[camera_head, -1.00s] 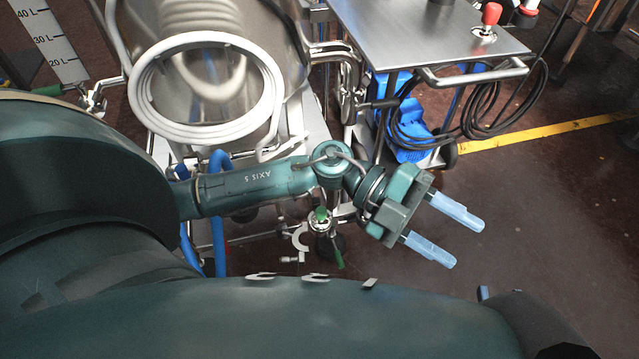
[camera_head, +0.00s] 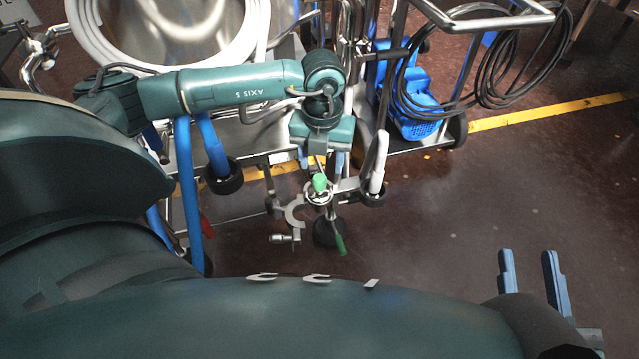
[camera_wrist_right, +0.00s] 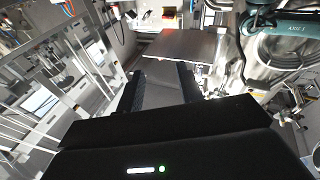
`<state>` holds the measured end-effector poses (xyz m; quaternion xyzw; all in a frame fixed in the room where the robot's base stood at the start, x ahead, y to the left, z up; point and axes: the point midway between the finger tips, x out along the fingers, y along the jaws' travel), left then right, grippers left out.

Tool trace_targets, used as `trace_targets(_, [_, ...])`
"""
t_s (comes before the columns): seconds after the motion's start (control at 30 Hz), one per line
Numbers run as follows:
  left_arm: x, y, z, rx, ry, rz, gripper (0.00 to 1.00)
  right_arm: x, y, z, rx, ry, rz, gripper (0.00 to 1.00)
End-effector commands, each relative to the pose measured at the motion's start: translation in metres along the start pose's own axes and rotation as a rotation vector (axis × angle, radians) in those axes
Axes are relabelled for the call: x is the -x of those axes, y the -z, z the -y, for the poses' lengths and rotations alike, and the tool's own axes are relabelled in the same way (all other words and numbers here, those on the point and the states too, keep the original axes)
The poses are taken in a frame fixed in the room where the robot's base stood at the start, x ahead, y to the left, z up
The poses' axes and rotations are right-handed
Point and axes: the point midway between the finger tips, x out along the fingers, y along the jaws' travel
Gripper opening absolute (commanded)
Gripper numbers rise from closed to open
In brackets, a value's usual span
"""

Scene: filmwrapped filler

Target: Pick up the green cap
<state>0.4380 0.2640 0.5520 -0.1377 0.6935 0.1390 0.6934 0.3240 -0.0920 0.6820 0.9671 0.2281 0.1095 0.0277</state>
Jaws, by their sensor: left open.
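The green cap (camera_head: 320,183) sits on top of a small metal valve fitting below the steel vessel, near the middle of the head view. A separate green lever (camera_head: 340,245) hangs from the same fitting. My left gripper (camera_head: 323,165) points down just behind the cap in the head view. Its blue fingers are apart, with nothing seen between them; whether they touch the fitting cannot be told. My right gripper (camera_head: 527,255) is at the lower right, fingers apart and empty, far from the cap. It also shows open in the right wrist view (camera_wrist_right: 160,75).
The steel vessel (camera_head: 170,30) with a coiled white hose stands behind my left arm. A cart with a black cable (camera_head: 490,60) stands at the right. The floor (camera_head: 430,220) between my grippers is clear.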

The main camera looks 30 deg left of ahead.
Motion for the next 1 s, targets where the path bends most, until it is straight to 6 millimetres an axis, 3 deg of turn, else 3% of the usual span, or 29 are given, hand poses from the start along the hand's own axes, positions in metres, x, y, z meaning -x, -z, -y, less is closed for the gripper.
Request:
trace_targets(0.27, [-0.02, 0.002, -0.001, -0.001, 0.0, -0.001, 0.52, 0.0, -0.003, 0.001, -0.018, 0.004, -0.01, 0.36])
trace_targets(0.43, [-0.046, 0.007, -0.004, -0.001, 0.0, -0.001, 0.52, 0.002, -0.01, 0.004, -0.053, 0.008, -0.02, 0.36])
trace_targets(0.57, [-0.061, 0.006, -0.003, -0.001, 0.001, -0.002, 0.52, -0.006, 0.009, 0.0, -0.015, 0.023, -0.098, 0.36])
trace_targets(0.8, [-0.061, 0.006, -0.003, -0.001, 0.002, -0.001, 0.52, -0.007, 0.01, -0.001, -0.01, 0.023, -0.101, 0.36])
trace_targets(1.0, [-0.061, 0.006, -0.003, -0.001, 0.002, -0.001, 0.36, -0.007, 0.01, -0.001, -0.01, 0.022, -0.101, 0.36])
